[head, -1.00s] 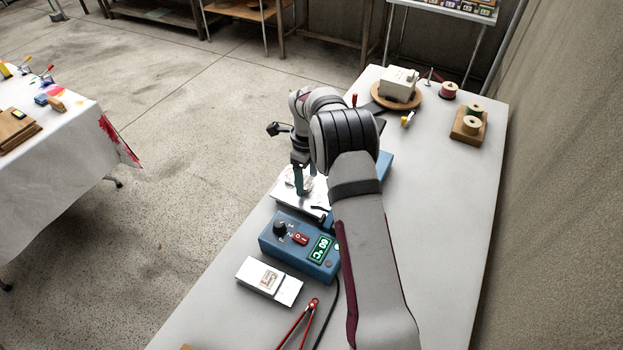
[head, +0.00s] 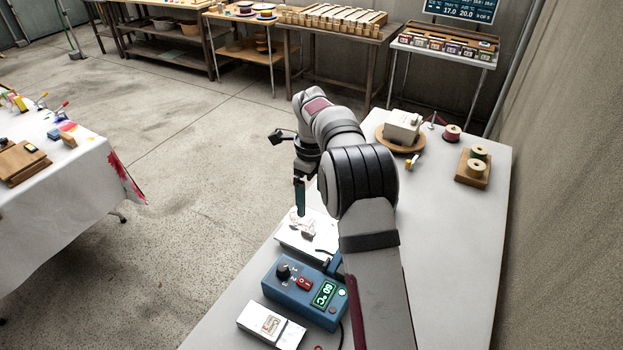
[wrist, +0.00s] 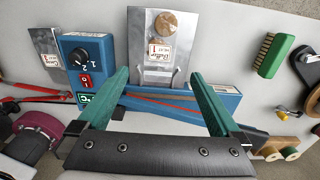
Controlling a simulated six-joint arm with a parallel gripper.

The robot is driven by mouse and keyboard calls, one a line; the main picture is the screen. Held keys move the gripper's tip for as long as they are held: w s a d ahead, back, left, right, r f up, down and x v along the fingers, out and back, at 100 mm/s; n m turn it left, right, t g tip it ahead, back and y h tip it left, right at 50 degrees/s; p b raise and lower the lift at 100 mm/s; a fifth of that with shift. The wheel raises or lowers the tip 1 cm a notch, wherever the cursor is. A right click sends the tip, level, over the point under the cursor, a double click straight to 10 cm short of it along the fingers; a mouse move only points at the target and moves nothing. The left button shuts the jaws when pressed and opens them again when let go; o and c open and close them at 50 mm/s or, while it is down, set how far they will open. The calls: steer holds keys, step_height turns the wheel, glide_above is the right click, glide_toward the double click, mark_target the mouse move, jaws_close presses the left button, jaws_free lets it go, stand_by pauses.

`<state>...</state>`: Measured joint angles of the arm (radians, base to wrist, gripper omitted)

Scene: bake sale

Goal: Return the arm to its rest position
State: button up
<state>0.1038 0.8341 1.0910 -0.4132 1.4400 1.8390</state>
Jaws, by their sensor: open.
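My gripper (head: 300,198) hangs in the air with its fingers pointing down, over the far left side of the grey workbench (head: 440,215). In the wrist view its two green fingers (wrist: 160,78) are spread wide with nothing between them. Below and beyond them lies a clear bag with round brown cookies and a label (wrist: 163,38), on a shiny metal plate (wrist: 137,65). The bag is apart from the fingers. My arm is bent at the elbow and stretches forward above the bench, hiding part of the blue sealer (head: 305,290).
The sealer has a knob, a red switch and a green display. A white labelled packet (head: 270,325) lies before it. A white box on a round wooden board (head: 400,130) and spools (head: 478,153) stand farther back. The wall runs along the right. A green brush (wrist: 272,54) shows in the wrist view.

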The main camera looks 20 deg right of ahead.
step_height(320, 180, up, 6)
steer(key=s+a+r+n, duration=0.2)
steer(key=s+r+n, duration=0.25)
steer(key=s, duration=0.35)
steer(key=s+a+r+n, duration=0.3)
steer(key=s+n, duration=0.2)
steer(key=s, duration=0.3)
steer(key=s+a+f+n+y, duration=0.1)
steer(key=s+a+f+n, duration=0.1)
steer(key=s+n, duration=0.4)
steer(key=s+a+f+n, duration=0.1)
steer(key=s+f+n, duration=0.3)
steer(key=s, duration=1.2)
steer(key=shift+s+a+n+y, duration=0.25)
steer(key=shift+a+n+y, duration=0.15)
steer(key=shift+n, duration=0.65)
steer(key=shift+f, duration=0.1)
